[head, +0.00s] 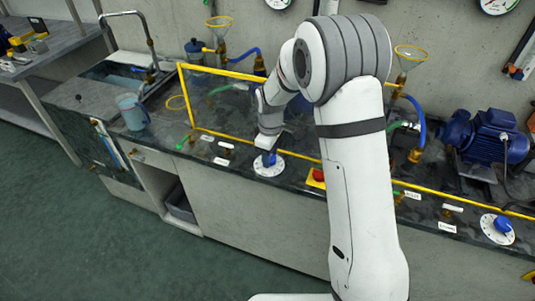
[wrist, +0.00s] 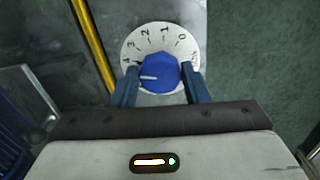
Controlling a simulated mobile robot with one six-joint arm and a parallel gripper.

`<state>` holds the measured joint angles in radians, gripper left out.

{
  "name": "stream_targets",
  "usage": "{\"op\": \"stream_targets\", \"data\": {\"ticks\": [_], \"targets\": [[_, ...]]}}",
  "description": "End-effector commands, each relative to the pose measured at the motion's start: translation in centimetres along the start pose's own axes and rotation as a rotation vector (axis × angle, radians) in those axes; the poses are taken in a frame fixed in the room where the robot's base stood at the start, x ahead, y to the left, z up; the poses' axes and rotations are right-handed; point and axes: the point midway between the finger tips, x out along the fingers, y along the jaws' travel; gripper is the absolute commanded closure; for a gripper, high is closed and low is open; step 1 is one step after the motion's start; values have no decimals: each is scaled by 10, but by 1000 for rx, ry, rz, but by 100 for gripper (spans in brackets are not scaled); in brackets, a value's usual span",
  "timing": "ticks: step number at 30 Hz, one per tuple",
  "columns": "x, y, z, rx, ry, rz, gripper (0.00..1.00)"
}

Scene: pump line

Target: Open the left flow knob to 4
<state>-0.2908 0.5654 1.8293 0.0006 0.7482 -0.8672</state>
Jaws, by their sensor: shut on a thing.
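The left flow knob is a blue faceted knob (wrist: 159,70) on a round white dial (wrist: 148,38) marked 0 to 4 in the wrist view. Its white pointer line points left, to the 4 end of the scale, close to or slightly below the 4; the exact mark is partly hidden by a finger. My gripper (wrist: 160,82) is shut on the knob, one finger on each side. In the head view my gripper (head: 268,146) reaches down from above onto the blue knob (head: 269,159) and its dial (head: 268,170).
A second blue knob (head: 503,226) on a white dial is at the far right. A red button on a yellow box (head: 317,177) is right of the left dial. A yellow frame (head: 245,147) runs behind it. A blue pump (head: 490,136) and a jug (head: 132,112) stand on the bench.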

Motion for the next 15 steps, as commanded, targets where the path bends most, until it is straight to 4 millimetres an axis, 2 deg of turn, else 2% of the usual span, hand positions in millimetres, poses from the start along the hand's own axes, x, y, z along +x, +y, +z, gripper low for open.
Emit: {"op": "stream_targets", "data": {"ticks": [1,2,3,9,15], "targets": [[-4,5,-1,1,8,14,81],[-4,5,-1,1,8,14,57],[-4,5,-1,1,8,13,53],[-2,3,-1,1,5,8,37],[-1,2,0,1,2,4,36]]}}
